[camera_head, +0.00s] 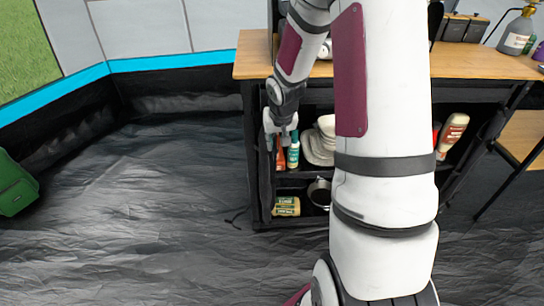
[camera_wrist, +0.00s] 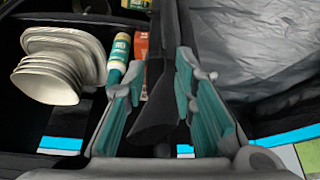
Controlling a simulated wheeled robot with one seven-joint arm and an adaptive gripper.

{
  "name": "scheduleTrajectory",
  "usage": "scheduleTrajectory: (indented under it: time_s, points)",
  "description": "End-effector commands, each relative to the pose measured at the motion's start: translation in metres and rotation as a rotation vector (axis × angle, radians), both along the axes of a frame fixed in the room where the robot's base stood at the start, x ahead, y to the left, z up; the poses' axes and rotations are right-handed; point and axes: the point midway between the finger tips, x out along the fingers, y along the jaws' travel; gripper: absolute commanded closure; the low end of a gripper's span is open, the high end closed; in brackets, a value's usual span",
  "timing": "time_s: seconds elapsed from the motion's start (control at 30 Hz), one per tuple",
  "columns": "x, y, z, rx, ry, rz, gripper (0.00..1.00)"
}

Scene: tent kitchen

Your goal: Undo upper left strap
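My gripper (camera_head: 281,138) is at the upper left front edge of the black shelf unit (camera_head: 262,185) in the head view. In the wrist view my gripper (camera_wrist: 161,70) has its two teal-padded fingers spread. A black fabric strip (camera_wrist: 153,105) runs between the fingers, with a gap showing at least beside the right finger. I cannot tell whether this strip is the upper left strap or the unit's side edge. No other strap is clearly made out, and my arm hides the middle of the unit.
A stack of pale plates (camera_wrist: 58,65), a green-and-white bottle (camera_wrist: 118,52) and an orange box (camera_wrist: 141,48) sit close left of the fingers. A yellow can (camera_head: 286,206) and a dark pot (camera_head: 319,192) are lower. The wooden top (camera_head: 252,62) is above.

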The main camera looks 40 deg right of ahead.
Motion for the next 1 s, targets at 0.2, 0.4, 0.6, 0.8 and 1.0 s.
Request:
scheduleTrajectory:
  time_s: [0.2,0.4,0.6,0.8,1.0]
  points:
    - [0.015,-0.007,-0.045,0.001,0.003,0.001,0.75]
    - [0.026,-0.013,-0.073,0.0,0.001,0.0,0.75]
    - [0.031,-0.015,-0.086,0.0,0.001,0.001,0.75]
    - [0.032,-0.016,-0.088,0.0,0.0,0.001,0.75]
    - [0.032,-0.016,-0.087,0.0,0.0,0.001,0.91]
